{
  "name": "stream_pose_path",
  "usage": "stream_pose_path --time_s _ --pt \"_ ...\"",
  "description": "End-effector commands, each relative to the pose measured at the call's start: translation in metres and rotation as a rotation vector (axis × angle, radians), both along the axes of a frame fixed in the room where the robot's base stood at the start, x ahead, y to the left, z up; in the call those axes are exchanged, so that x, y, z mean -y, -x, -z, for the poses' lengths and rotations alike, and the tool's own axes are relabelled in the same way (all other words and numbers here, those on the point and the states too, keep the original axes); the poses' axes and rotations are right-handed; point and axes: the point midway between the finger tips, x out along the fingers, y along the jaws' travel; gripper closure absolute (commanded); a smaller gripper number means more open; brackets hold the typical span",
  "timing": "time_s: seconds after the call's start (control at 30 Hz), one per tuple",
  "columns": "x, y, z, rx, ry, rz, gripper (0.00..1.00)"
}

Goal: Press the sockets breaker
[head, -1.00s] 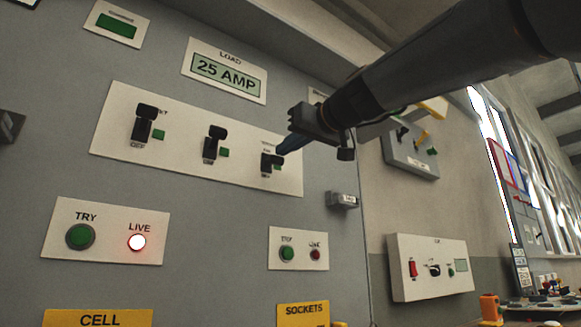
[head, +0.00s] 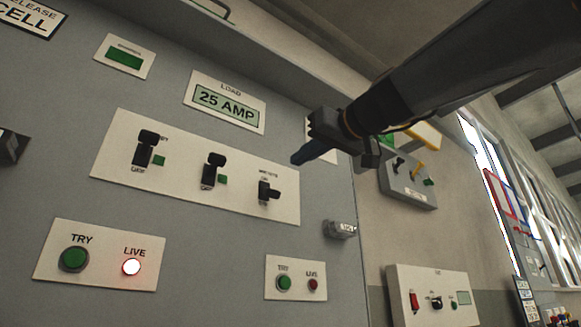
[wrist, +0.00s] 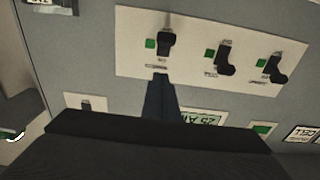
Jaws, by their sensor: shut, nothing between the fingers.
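The breaker plate (head: 235,200) is white and carries three black levers. The rightmost lever (head: 268,191), under a blurred label I take for the sockets one, has its knob around mid-height, lower than the others. In the wrist view, turned upside down, it is the leftmost lever (wrist: 166,42) with a green flag (wrist: 150,43) beside it. My gripper (head: 297,160) is shut and empty, its dark blue fingers up and right of this lever, apart from it in the head view. In the wrist view the fingertips (wrist: 160,76) point at the plate's edge beside it.
The other two levers (head: 147,148) (head: 213,170) have their knobs up, green flags beside them. Above is a 25 AMP display (head: 226,104). Below are two TRY/LIVE plates; the left red lamp (head: 131,267) glows, the right one (head: 313,284) is dark.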

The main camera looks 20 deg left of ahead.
Motion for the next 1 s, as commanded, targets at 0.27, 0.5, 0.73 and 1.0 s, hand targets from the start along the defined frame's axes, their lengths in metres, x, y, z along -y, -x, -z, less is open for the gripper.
stream_pose_path --time_s 0.27,0.5,0.73,1.0 --pt "0.030 0.021 0.011 -0.001 -0.001 0.002 1.00" --pt "0.035 0.025 0.012 0.000 0.000 0.001 1.00" --pt "0.035 0.025 0.012 0.000 0.000 0.001 1.00" --pt "0.034 0.025 0.012 0.000 0.000 0.001 1.00"
